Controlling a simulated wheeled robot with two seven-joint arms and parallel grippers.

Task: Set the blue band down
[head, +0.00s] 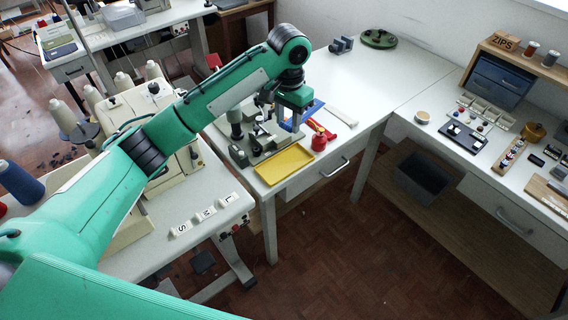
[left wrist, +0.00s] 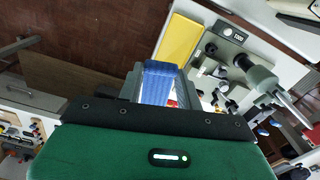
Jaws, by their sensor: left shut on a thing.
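The blue band (head: 312,108) is held in my left gripper (head: 291,122), over the white table with the small grey machine. In the left wrist view the blue band (left wrist: 160,82) lies between the two fingers of the left gripper (left wrist: 158,95), which are shut on it. Whether the band touches anything below is not clear. The arm and gripper hide part of the machine. My right gripper is not in view.
A yellow tray (head: 284,165) lies at the table's front edge, beside the grey machine (head: 256,138). A red item (head: 319,142) and a white strip (head: 343,117) lie to the right. The tabletop behind them is mostly free.

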